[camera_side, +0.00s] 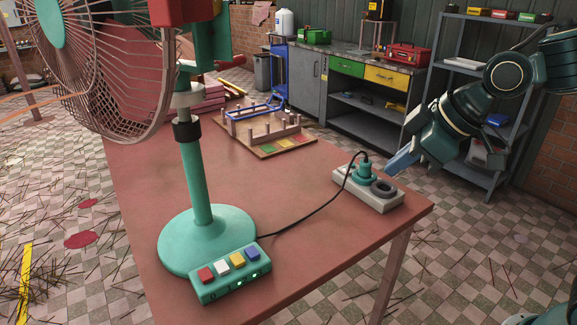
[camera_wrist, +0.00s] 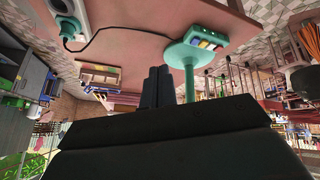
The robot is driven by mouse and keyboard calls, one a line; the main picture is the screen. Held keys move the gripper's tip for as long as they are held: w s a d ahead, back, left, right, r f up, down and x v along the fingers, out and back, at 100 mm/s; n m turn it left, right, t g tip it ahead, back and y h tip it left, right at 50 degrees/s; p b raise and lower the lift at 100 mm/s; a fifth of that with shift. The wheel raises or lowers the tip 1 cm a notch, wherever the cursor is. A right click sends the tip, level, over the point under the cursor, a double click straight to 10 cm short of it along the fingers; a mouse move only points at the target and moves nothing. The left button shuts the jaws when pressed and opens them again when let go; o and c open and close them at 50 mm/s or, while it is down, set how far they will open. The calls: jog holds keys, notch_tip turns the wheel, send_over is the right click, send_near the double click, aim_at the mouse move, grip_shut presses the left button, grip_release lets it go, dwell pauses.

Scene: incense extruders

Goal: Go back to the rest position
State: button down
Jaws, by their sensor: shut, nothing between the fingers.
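My gripper (camera_side: 400,162) is shut and empty, held in the air at the right, just past the table's right edge and close to the power strip in the picture. In the wrist view its two dark fingers (camera_wrist: 158,87) lie together with nothing between them. A teal plug (camera_side: 365,173) sits in the grey power strip (camera_side: 352,191), and a black cable runs from it to the fan. The teal fan stand (camera_side: 202,180) stands upright on the table; its button box (camera_side: 229,273) has red, white, yellow and blue buttons.
A workbench (camera_side: 365,85) and a metal shelf (camera_side: 480,60) stand behind. Thin sticks litter the tiled floor.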

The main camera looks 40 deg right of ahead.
jog(key=s+d+m+h, duration=0.1)
jog(key=s+d+m, duration=0.2)
jog(key=s, duration=0.4)
jog(key=s+d+m+g, duration=0.1)
jog(key=s+d+m, duration=0.2)
jog(key=s, duration=0.4)
jog(key=shift+s+d+f+h, duration=0.2)
jog(key=shift+s+d+h, duration=0.05)
jog(key=shift+s+h, duration=0.15)
